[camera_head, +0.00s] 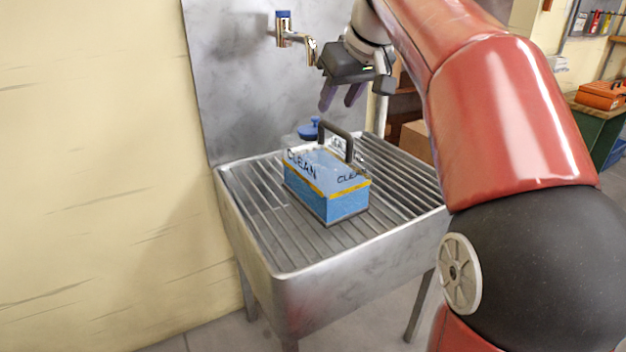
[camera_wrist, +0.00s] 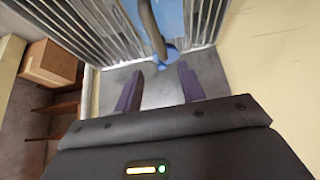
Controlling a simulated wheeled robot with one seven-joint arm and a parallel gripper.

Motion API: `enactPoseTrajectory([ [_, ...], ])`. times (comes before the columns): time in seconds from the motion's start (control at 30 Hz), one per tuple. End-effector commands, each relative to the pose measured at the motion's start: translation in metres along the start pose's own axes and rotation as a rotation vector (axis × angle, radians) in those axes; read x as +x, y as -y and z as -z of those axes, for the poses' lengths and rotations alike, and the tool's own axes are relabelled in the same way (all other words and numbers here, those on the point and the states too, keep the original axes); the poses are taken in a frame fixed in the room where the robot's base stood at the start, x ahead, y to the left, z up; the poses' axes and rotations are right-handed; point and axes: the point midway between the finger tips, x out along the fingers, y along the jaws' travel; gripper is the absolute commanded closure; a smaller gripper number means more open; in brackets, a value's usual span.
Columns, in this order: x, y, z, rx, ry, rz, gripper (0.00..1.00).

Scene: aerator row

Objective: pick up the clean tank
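The clean tank (camera_head: 327,187) is a blue box with a yellow band, the word CLEAN on it and a dark arched handle (camera_head: 335,139) on top. It stands upright on a slatted metal sink stand. My gripper (camera_head: 342,98) is above and behind the tank's handle, fingers apart and empty, not touching it. In the wrist view the gripper's two purple fingers (camera_wrist: 158,86) are spread, with the dark handle (camera_wrist: 151,30) and part of the blue tank (camera_wrist: 172,14) beyond them at the top.
A tap (camera_head: 293,38) with a blue top sticks out from the metal back panel (camera_head: 235,85). A blue knob-like part (camera_head: 309,129) is behind the tank. The slatted sink top (camera_head: 262,225) is bare around the tank. A cardboard box (camera_wrist: 50,64) sits on a shelf nearby.

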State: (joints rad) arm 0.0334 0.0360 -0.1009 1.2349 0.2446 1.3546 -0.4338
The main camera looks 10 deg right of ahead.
Motion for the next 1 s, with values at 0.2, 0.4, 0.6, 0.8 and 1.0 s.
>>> enactPoseTrajectory([
  [0.2, 0.022, 0.000, 0.001, -0.004, 0.001, 0.002, 0.60],
  [0.4, 0.040, 0.002, 0.000, -0.004, 0.000, 0.002, 0.60],
  [0.6, 0.070, 0.005, -0.002, -0.004, 0.000, 0.001, 0.60],
  [0.8, 0.077, 0.005, 0.000, -0.004, -0.003, 0.000, 0.60],
  [1.0, 0.077, 0.004, 0.000, -0.003, -0.002, 0.000, 0.73],
])
